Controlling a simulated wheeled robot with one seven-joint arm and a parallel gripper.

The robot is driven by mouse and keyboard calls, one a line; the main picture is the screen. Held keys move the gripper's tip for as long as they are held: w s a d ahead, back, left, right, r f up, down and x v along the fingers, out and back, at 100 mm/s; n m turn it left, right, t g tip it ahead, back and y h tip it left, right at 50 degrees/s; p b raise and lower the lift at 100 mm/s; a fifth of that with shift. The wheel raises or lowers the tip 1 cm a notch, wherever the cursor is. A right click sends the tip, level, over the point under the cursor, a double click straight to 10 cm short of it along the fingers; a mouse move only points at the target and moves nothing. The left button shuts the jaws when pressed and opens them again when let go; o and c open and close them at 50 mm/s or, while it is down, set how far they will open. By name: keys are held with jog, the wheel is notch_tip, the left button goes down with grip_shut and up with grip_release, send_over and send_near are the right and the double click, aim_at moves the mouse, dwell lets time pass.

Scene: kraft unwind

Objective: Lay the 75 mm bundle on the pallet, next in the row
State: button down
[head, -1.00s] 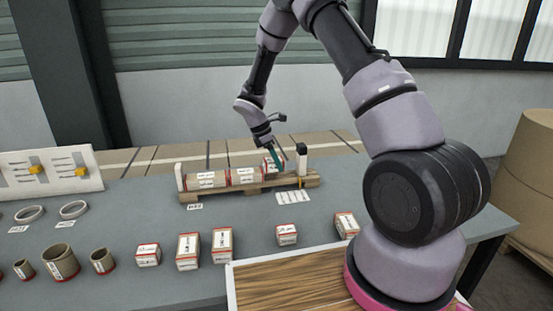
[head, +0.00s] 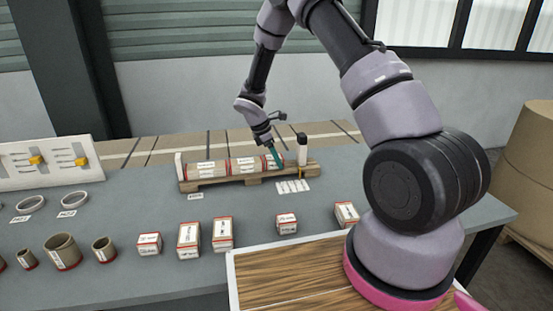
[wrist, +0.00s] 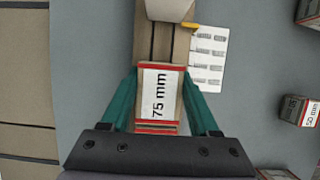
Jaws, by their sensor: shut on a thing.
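My gripper (head: 277,157) is shut on the 75 mm bundle (wrist: 158,92), a kraft block with red end bands and a white label. Its green fingers grip the bundle's two sides in the wrist view. In the head view the bundle (head: 268,163) is low over the pallet (head: 299,172), in line with the row and close to its right end. I cannot tell whether it rests on the boards. Two similar bundles (head: 207,170) (head: 242,166) lie in the row to its left. Bare pallet slats (wrist: 160,42) show beyond the bundle in the wrist view.
A white post with a dark top (head: 302,150) stands at the pallet's right end. A printed sheet (head: 293,186) lies in front. Several labelled boxes (head: 222,234), tubes (head: 63,252) and rings (head: 75,200) stand on the table's nearer part. A board with yellow pieces (head: 45,163) stands at left.

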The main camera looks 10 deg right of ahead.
aim_at(265, 158)
jog(key=shift+f, duration=0.15)
jog(key=shift+c, duration=0.3)
grip_release()
jog(key=v, duration=1)
jog(key=shift+a+r, duration=0.25)
jog(key=shift+r, duration=0.1)
